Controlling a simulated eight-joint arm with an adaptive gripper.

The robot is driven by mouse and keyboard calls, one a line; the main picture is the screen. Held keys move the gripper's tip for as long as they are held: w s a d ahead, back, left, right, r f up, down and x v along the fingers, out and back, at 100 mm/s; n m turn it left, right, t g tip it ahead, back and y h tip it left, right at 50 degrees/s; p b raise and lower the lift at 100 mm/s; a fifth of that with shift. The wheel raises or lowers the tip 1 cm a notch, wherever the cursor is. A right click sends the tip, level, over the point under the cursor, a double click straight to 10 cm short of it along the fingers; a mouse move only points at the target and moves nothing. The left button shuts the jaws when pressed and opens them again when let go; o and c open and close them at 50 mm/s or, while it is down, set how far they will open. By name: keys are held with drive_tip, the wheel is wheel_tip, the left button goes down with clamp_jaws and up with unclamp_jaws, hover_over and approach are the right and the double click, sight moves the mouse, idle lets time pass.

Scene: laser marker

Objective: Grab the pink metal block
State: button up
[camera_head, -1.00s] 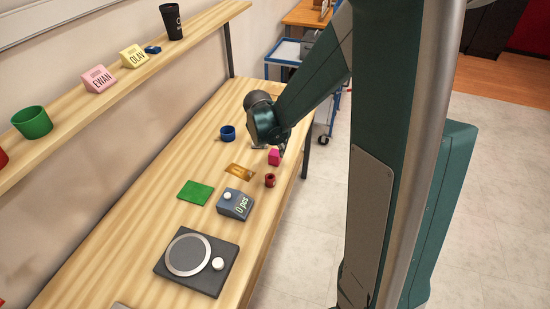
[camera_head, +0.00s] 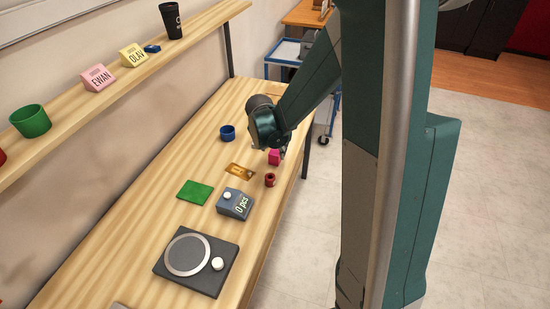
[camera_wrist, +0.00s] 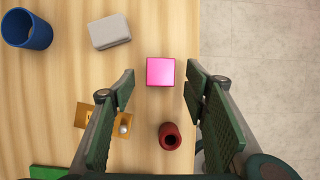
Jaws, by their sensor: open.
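The pink metal block (camera_wrist: 160,72) lies on the wooden table in the wrist view, ahead of and roughly between my open fingers. It also shows in the head view (camera_head: 274,157), just below my gripper, partly covered by it. My gripper (camera_wrist: 161,84) is open and empty, with one green padded finger on each side. In the head view my gripper (camera_head: 276,149) hangs over the far right part of the table. Whether the fingertips are down at block height is hard to tell.
A red cup-like piece (camera_wrist: 170,136) stands close below the block in the wrist view. A grey box (camera_wrist: 109,31), a blue cup (camera_wrist: 27,30) and a brass plate (camera_wrist: 88,117) lie to the left. The table's edge (camera_wrist: 198,50) is close on the right.

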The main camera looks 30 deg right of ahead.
sight(275, 152)
drive_tip(key=shift+b+x, duration=0.8)
drive_tip(key=shift+x, duration=1.8)
drive_tip(key=c, duration=1.2)
